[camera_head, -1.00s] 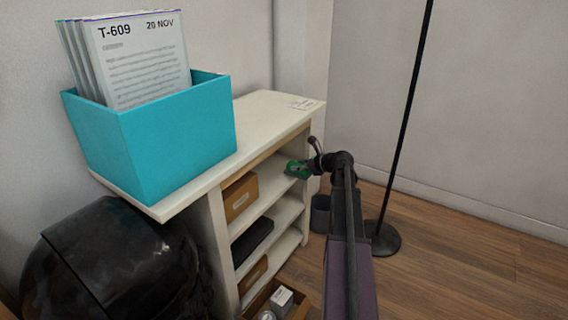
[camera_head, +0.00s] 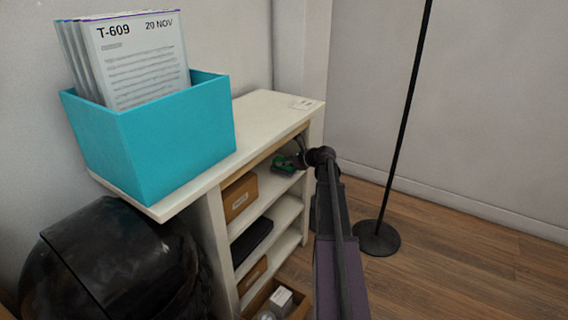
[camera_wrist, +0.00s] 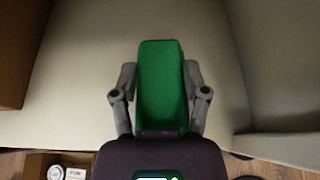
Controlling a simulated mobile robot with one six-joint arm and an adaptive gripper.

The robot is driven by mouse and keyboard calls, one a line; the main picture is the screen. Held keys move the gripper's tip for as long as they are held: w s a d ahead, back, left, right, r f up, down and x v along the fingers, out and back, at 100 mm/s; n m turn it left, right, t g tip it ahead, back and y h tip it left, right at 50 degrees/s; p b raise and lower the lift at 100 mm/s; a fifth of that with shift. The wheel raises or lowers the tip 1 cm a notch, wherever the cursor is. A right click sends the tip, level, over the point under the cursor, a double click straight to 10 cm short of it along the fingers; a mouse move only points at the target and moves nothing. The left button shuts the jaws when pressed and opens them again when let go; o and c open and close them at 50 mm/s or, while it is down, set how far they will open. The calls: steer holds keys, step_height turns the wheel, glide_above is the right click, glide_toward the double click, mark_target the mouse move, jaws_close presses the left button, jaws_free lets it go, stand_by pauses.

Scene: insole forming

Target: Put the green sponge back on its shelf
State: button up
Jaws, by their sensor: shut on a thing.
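The green sponge (camera_wrist: 160,85) is held between the two fingers of my gripper (camera_wrist: 160,78) in the wrist view. The fingers press on its long sides, and its far end points into the shelf. A pale shelf board (camera_wrist: 80,90) lies under or behind the sponge in the wrist view. I cannot tell whether the sponge touches the board.
A brown box (camera_head: 240,197) sits on the same level to the left, and also at the wrist view's left edge (camera_wrist: 18,50). A turquoise bin (camera_head: 170,140) with papers stands on top. A black pole on a round base (camera_head: 376,239) stands to the right.

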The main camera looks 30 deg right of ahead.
steer(key=shift+s+f, duration=0.1)
steer(key=shift+f, duration=0.2)
steer(key=shift+f+b, duration=0.2)
steer(key=shift+b, duration=0.15)
steer(key=o, duration=1)
steer(key=shift+o, duration=0.2)
steer(key=shift+r, duration=0.2)
steer(key=shift+r+p, duration=0.1)
steer(key=shift+p, duration=0.25)
steer(key=shift+s+d+r, duration=0.15)
steer(key=shift+s, duration=0.2)
steer(key=s+d, duration=0.2)
steer(key=s, duration=0.4)
steer(key=s+d+p, duration=0.1)
steer(key=s+d, duration=0.2)
steer(key=s, duration=0.4)
steer(key=shift+d+r, duration=0.3)
steer(key=shift+r, duration=0.05)
